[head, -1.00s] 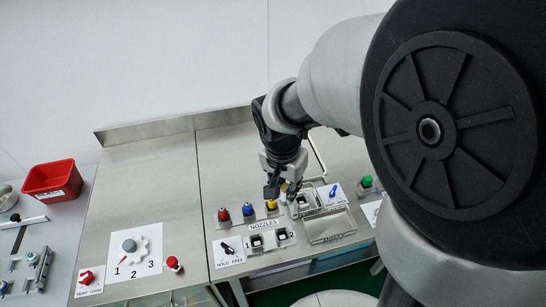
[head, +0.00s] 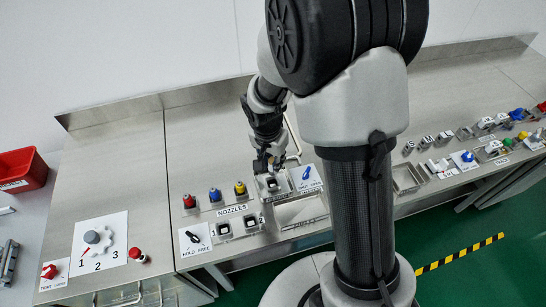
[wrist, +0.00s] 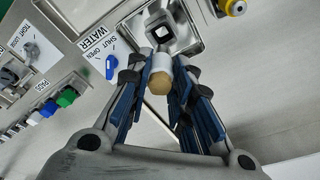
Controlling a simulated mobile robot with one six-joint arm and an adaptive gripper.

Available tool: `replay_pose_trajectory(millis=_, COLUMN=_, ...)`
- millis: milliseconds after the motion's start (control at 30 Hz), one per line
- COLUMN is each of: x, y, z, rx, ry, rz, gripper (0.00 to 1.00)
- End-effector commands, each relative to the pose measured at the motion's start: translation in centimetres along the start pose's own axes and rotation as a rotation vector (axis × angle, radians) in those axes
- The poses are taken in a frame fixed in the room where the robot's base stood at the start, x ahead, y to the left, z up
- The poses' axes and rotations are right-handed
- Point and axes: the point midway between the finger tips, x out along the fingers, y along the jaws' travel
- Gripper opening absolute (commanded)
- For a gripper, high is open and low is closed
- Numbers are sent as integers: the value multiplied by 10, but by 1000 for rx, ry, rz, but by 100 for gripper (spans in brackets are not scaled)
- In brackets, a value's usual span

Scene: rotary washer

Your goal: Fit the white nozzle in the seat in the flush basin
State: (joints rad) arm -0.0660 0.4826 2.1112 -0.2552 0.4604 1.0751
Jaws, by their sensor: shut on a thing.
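My gripper (wrist: 160,85) is shut on the white nozzle (wrist: 160,66), a short white cylinder with a tan end toward the wrist camera. The flush basin (wrist: 190,40) lies beyond the fingertips in the wrist view. In the head view my gripper (head: 268,163) is at the back edge of the basin (head: 289,186), close to the seat (head: 272,184). The nozzle is not clear there.
Red (head: 189,201), blue (head: 215,195) and yellow (head: 240,189) nozzles stand left of the basin. The blue water lever (head: 306,173) is close on its right. Two numbered seats (head: 237,224) sit in front. A bent pipe (head: 293,135) rises behind the basin.

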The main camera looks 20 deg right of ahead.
Motion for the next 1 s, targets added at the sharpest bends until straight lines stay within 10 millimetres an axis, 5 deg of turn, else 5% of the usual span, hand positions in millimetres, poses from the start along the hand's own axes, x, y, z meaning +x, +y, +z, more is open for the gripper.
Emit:
replay_pose_trajectory(millis=533, x=55, y=0, z=8, rx=0, ry=0, rz=0, gripper=0)
replay_pose_trajectory(millis=1000, x=61, y=0, z=9, rx=0, ry=0, rz=0, gripper=0)
